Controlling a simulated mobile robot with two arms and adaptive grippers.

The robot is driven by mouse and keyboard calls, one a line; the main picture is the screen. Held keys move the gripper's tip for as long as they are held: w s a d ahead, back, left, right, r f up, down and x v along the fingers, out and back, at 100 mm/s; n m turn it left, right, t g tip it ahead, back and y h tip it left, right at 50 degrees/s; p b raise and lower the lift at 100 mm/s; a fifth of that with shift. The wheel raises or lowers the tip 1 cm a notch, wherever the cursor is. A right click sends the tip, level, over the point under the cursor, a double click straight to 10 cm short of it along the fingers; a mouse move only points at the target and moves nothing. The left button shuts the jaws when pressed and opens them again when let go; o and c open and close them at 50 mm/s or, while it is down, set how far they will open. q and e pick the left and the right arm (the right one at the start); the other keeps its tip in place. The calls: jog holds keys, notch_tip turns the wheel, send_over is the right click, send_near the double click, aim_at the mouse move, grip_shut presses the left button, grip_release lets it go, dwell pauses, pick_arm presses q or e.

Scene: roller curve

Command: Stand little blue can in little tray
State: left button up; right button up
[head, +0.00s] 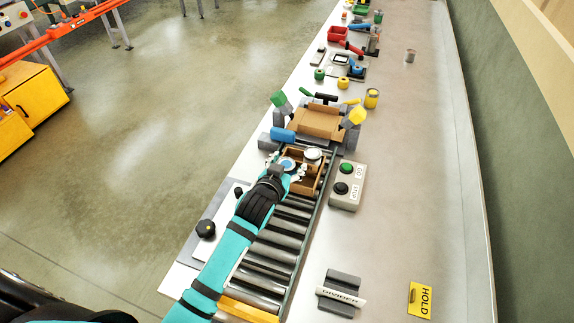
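My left gripper (287,168) reaches in from the lower left, over the near left part of a small brown tray (319,187) with dividers. The tray sits on the roller track. A small round blue-topped can (289,163) shows between the fingertips, and the fingers appear closed around it. The hand hides the can's lower part, so I cannot tell whether it touches the tray floor. A white round-topped item (312,154) stands in the far part of the tray. My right gripper is not in view.
A cardboard-coloured box (318,122) and a blue cylinder (283,135) lie beyond the tray. A button box (347,185) stands right of the track. A divider holder (341,293) and yellow HOLD sign (421,299) are nearer. The right tabletop is mostly clear.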

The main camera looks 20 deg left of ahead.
pick_arm(q)
jog(key=shift+s+a+f+g, duration=0.1)
jog(key=shift+s+f+g, duration=0.05)
jog(key=shift+f, duration=0.25)
jog(key=shift+s+a+f+g, duration=0.1)
jog(key=shift+f+g, duration=0.05)
jog(key=shift+f, duration=0.25)
jog(key=shift+r, duration=0.5)
jog(key=b+v, duration=0.1)
jog(key=v, duration=1.1)
jog(key=shift+r, duration=0.25)
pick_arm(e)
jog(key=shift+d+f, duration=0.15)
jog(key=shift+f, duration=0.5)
pick_arm(q)
jog(key=shift+w, duration=0.15)
jog(key=shift+d, duration=0.1)
